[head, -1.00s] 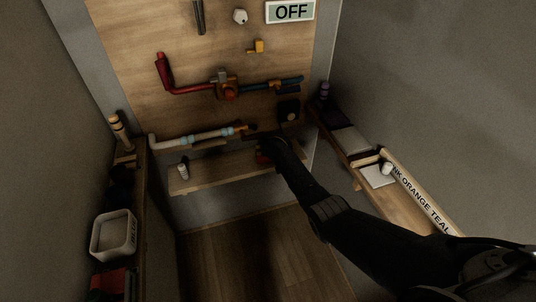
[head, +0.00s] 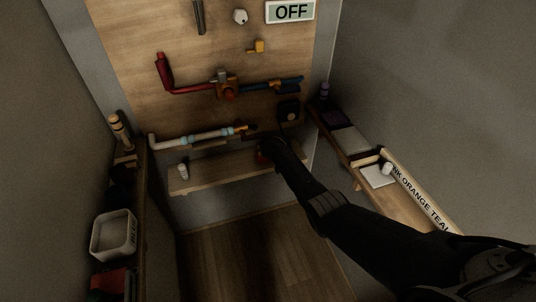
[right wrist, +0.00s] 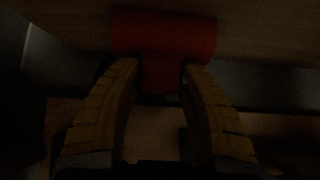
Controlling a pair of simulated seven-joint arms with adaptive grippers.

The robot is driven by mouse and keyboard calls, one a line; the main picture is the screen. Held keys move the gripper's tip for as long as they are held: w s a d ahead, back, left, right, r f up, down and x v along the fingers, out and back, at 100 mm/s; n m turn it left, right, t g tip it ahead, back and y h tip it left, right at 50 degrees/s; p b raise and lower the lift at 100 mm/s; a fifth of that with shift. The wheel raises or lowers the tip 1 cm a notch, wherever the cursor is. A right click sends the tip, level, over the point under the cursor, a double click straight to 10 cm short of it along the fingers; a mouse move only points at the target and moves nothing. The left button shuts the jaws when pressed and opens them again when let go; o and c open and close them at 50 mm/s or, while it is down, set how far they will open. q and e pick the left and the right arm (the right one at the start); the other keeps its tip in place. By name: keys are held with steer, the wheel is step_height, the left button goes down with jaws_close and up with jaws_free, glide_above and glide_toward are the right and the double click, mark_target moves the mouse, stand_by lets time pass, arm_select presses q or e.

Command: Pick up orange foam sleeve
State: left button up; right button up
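In the right wrist view a red-orange piece (right wrist: 163,33), which looks like the foam sleeve, lies across the top, with a narrower, darker part reaching down between my fingertips. My right gripper (right wrist: 160,70) has its two yellow-brown fingers on either side of that part. The view is too dark to tell whether they press on it. In the head view my right gripper (head: 270,150) is over the right end of the low wall shelf (head: 215,172), with a small red patch (head: 262,158) beside it. My left gripper is not in view.
Above the shelf, a pale pipe (head: 185,139) and a red-and-blue pipe run (head: 195,89) cross the wooden panel. A white cup (head: 183,172) stands on the shelf's left end. Side shelves hold a white bin (head: 113,236) at left and a lettered board (head: 418,194) at right.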

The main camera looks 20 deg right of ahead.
steer(key=c, duration=0.5)
steer(key=shift+r, duration=1.2)
